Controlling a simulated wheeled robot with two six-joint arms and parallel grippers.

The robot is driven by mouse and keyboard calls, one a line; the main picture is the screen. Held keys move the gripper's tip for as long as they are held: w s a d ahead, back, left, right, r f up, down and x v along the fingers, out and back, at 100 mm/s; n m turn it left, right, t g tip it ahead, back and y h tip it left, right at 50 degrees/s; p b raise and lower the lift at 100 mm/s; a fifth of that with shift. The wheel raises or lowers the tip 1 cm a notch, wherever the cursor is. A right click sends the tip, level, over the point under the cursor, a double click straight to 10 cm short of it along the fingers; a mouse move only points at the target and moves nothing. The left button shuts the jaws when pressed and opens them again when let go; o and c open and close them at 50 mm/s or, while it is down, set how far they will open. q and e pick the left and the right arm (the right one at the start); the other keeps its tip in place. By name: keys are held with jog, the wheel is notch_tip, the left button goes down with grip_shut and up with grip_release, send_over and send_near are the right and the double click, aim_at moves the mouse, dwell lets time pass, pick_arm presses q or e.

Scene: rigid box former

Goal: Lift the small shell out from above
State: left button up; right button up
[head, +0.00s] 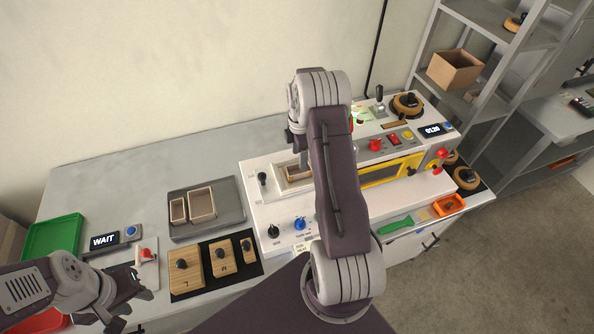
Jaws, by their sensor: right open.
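A light wooden shell (288,178) sits in the opening on top of the white machine (262,209), partly hidden by my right arm. My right gripper (301,158) points down over this opening. It is open, but its fingertips are mostly hidden behind my arm, so I cannot tell whether they touch the shell. Two more open wooden shells, a narrow one (178,210) and a wider one (202,204), stand in the grey tray (225,221) to the left. My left gripper (134,304) is open and empty at the lower left, away from the shells.
Wooden blocks with black knobs (186,273) lie on a black mat in front of the tray. A green tray (54,240) and a display reading WAIT (104,240) are at the left. Knobs and levers stand up from the machine. The table behind the grey tray is clear.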

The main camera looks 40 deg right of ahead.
aim_at(299, 171)
jog(key=shift+w+a+f, duration=0.15)
jog(key=shift+a+f, duration=0.05)
jog(key=shift+f, duration=0.15)
jog(key=f, duration=0.1)
jog(key=f+p, duration=0.1)
jog(key=f, duration=0.3)
jog(key=shift+s+d+p, duration=0.3)
jog(key=shift+s+p, duration=0.1)
jog(key=shift+w+a+f, duration=0.1)
jog(key=shift+w+f, duration=0.1)
jog(key=shift+s, duration=0.1)
jog(key=c, duration=1.1)
